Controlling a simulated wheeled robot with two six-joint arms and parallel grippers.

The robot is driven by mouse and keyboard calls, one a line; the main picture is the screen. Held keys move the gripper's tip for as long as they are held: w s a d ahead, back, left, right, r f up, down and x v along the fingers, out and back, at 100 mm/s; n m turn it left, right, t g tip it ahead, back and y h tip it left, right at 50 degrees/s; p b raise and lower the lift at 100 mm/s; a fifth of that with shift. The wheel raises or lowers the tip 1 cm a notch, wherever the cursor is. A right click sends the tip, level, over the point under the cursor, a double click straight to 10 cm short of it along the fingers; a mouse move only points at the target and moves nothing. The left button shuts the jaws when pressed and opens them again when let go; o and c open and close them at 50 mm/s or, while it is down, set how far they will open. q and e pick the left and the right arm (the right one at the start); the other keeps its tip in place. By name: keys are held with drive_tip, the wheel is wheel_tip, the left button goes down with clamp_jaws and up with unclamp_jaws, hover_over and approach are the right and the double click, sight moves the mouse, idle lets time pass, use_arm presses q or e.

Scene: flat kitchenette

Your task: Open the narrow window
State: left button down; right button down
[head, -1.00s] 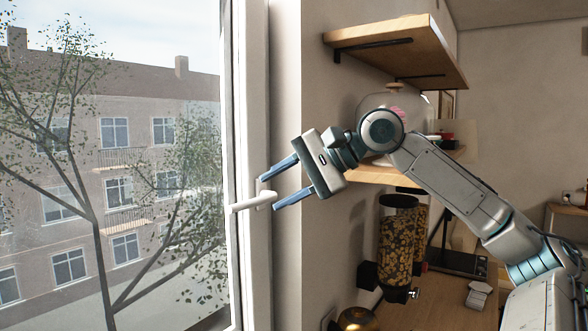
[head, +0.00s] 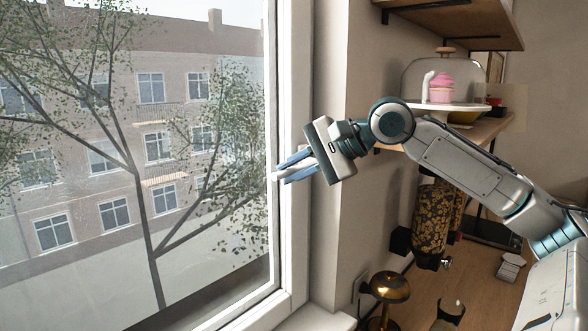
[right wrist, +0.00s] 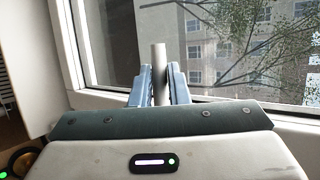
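The window has a white frame (head: 297,90) and a large glass pane at the left of the head view. It looks shut against its frame. Its pale bar handle (right wrist: 158,62) stands up between my fingers in the right wrist view; in the head view the fingers mostly hide it. My right gripper (head: 281,173) reaches left to the window frame. Its two blue fingers (right wrist: 161,88) are close together, one on each side of the handle, and appear to touch it. My left gripper is not in view.
Wooden shelves (head: 460,25) are on the wall to the right, one holding a glass dome with a pink cupcake (head: 441,88). Below are a cereal dispenser (head: 432,220) and a brass lamp (head: 389,288) on a wooden counter. The space before the pane is clear.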

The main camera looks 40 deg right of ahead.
drive_tip(key=shift+s+f+b, duration=0.15)
drive_tip(key=shift+b, duration=0.35)
drive_tip(key=s+m+b, duration=0.1)
drive_tip(key=s+b, duration=0.5)
drive_tip(key=shift+a+h, duration=0.15)
drive_tip(key=shift+h, duration=0.25)
drive_tip(key=s+m+t+h+b, duration=0.1)
drive_tip(key=s+b, duration=0.2)
drive_tip(key=s, duration=0.3)
drive_tip(key=shift+s+a, duration=0.2)
drive_tip(key=shift+a, duration=0.25)
idle(0.4)
drive_tip(key=shift+b, duration=0.3)
